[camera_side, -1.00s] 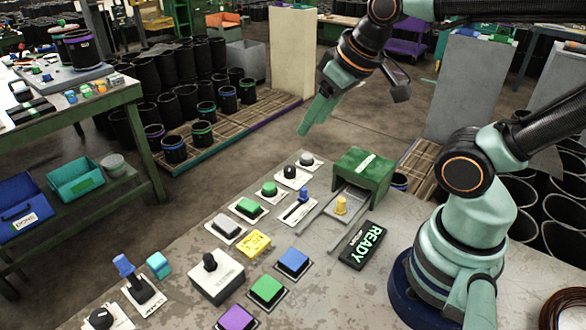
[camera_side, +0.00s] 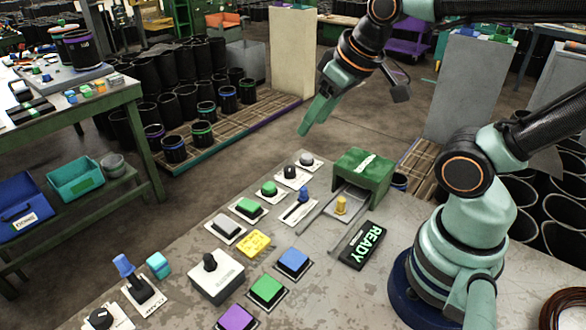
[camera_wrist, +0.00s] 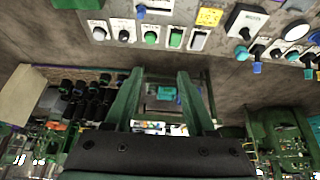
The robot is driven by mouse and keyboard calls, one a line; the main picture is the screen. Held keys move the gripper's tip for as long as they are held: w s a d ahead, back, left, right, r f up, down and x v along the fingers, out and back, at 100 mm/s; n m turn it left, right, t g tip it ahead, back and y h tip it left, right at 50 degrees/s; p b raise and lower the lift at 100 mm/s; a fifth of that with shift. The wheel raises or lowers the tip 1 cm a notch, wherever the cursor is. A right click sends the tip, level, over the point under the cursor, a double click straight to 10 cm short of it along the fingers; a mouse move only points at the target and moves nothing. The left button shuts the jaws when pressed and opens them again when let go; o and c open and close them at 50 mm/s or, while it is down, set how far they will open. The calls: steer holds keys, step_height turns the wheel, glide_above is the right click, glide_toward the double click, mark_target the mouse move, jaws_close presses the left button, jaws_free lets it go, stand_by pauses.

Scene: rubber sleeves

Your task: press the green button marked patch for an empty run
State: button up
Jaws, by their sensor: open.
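Several green buttons stand on the panel table: a round one (camera_side: 269,188), a rectangular one (camera_side: 249,207) and a larger square one (camera_side: 267,290) near the front. Their labels are too small to read, so I cannot tell which is marked patch. In the wrist view the round green button (camera_wrist: 151,36) and rectangular green button (camera_wrist: 176,38) show near the top. My gripper (camera_side: 305,131) is open and empty, raised beyond the far edge of the table, apart from all buttons. Its two fingers (camera_wrist: 160,74) stand spread in the wrist view.
Blue (camera_side: 293,262), purple (camera_side: 237,318) and grey (camera_side: 226,228) buttons, a yellow plate (camera_side: 254,243), a black knob (camera_side: 210,262) and a blue lever (camera_side: 125,268) share the table. A green housing (camera_side: 365,172) stands at the back beside a READY display (camera_side: 362,245).

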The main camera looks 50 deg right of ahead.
jaws_close()
stand_by(1.8)
